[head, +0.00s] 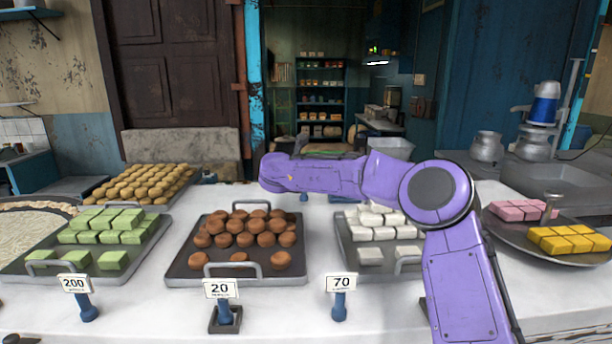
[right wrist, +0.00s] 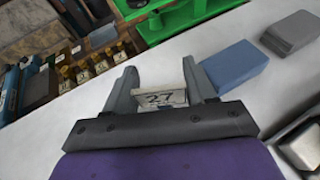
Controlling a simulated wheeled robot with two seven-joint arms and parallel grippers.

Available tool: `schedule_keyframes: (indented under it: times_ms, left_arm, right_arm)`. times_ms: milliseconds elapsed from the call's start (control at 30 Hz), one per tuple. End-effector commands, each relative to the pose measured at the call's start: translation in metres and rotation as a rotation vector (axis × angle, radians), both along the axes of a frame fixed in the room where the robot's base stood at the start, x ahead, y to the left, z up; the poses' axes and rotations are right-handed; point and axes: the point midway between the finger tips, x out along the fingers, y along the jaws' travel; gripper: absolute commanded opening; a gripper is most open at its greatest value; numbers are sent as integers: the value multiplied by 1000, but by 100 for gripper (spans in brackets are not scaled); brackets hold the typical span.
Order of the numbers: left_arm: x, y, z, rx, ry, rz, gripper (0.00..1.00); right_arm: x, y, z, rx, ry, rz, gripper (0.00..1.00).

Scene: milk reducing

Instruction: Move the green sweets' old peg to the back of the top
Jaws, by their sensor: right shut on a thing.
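A white card reading 27 (right wrist: 163,98), the visible part of a peg, sits between the two fingers of my right gripper (right wrist: 160,88) in the right wrist view. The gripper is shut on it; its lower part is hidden. In the head view my purple right arm reaches over the white top (head: 180,318) towards the back, and its fingers do not show there. The green sweets (head: 115,225) lie on a metal tray at the left. A blue peg with a card reading 200 (head: 75,284) stands in front of that tray. My left gripper is not in view.
Trays of brown sweets (head: 245,232) and white sweets (head: 375,222) stand beside the green ones, with pegs reading 20 (head: 221,290) and 70 (head: 342,283) in front. In the right wrist view, a blue block (right wrist: 235,68), a grey block (right wrist: 290,33) and a green object (right wrist: 185,20) lie beyond the gripper.

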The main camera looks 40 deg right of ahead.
Motion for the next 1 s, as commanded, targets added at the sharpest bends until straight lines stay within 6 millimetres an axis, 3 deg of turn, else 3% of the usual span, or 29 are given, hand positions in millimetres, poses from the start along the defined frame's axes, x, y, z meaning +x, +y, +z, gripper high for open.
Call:
schedule_keyframes:
  times_ms: [467, 500, 533, 900, 1000]
  left_arm:
    - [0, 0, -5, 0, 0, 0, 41]
    - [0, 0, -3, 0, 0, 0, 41]
    - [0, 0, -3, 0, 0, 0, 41]
    - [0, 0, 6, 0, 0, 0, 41]
    - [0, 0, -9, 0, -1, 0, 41]
  right_arm:
    - [0, 0, -14, 1, -2, 0, 25]
    - [0, 0, -12, 1, -2, 0, 68]
    - [0, 0, -12, 1, -2, 0, 78]
    - [0, 1, -3, 0, -2, 1, 80]
    - [-7, 17, -3, -1, -6, 3, 80]
